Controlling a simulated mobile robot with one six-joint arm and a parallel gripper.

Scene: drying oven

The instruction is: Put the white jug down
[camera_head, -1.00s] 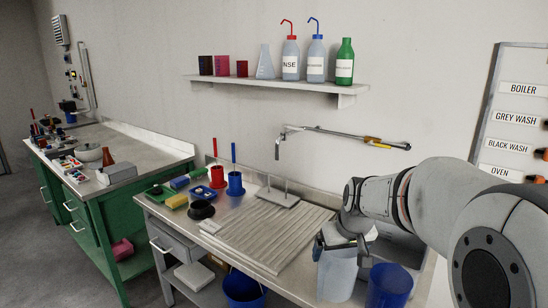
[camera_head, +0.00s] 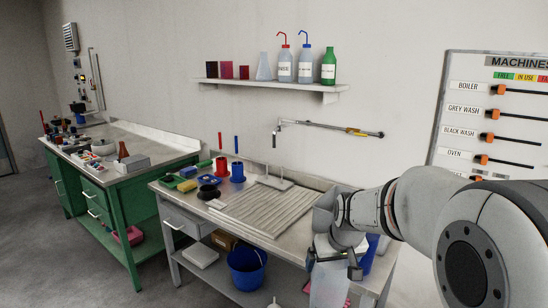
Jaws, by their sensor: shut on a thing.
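The white jug (camera_head: 328,288) is pale and stands out at the bottom of the head view, in front of the grey bench's right end. My gripper (camera_head: 335,263) is shut on the jug near its top. The jug looks roughly upright. Its lower end is cut off by the frame edge, and my gripper and wrist cover part of its top. I cannot tell whether anything supports it from below.
A ribbed drainboard (camera_head: 262,210) lies on the bench left of my arm. A blue container (camera_head: 369,256) is partly hidden behind my wrist. A blue bucket (camera_head: 246,276) stands below the bench. Floor in front of the bench's left part is free.

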